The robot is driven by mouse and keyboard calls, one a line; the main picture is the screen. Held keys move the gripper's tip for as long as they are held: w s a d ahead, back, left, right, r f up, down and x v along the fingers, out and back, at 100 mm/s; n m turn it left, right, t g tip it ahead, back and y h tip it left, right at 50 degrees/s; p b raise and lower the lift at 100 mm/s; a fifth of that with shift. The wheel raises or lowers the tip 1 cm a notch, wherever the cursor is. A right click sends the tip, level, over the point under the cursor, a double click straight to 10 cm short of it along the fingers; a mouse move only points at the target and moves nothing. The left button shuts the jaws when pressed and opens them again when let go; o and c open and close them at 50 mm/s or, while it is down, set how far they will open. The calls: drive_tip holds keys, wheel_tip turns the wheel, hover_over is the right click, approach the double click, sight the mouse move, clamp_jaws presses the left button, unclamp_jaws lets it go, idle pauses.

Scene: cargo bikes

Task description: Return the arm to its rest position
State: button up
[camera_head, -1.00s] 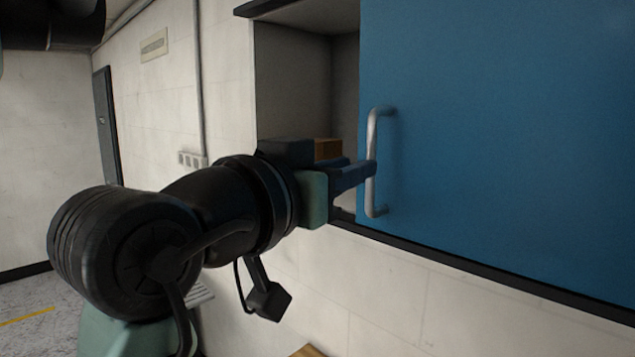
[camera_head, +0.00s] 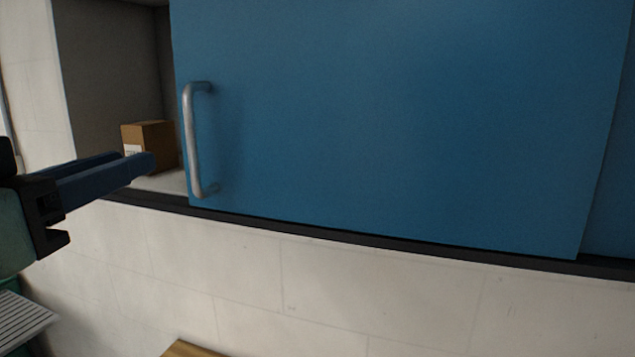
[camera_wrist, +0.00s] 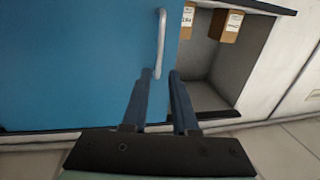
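My gripper (camera_head: 140,162) is at the left edge of the head view, with its blue fingers pointing right. The wrist view shows the two fingers (camera_wrist: 160,74) spread with an empty gap between them. The silver handle (camera_head: 194,140) on the blue sliding door (camera_head: 400,120) is just beyond the fingertips, with a gap in the head view. In the wrist view the handle (camera_wrist: 160,42) lies ahead of the fingers and is not gripped. The rest of my arm is mostly out of view.
The cabinet is open at its left end, where a brown box (camera_head: 158,146) stands inside. The wrist view shows two boxes, one partly behind the door edge (camera_wrist: 187,20) and one clear of it (camera_wrist: 226,27). A dark ledge (camera_head: 330,234) runs below the door, above a pale wall.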

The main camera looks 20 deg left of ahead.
drive_tip(key=shift+w+d, duration=0.1)
drive_tip(key=w+d+t+b, duration=0.4)
drive_tip(key=w+d, duration=0.1)
drive_tip(key=d, duration=0.6)
drive_tip(key=s+d+r+m+t+h+b, duration=0.1)
drive_tip(key=s+d+t, duration=0.4)
drive_tip(key=d, duration=0.8)
drive_tip(key=shift+t+h+b, duration=0.3)
drive_tip(key=shift+h+b, duration=0.3)
drive_tip(key=shift+b, duration=0.6)
drive_tip(key=shift+a, duration=0.1)
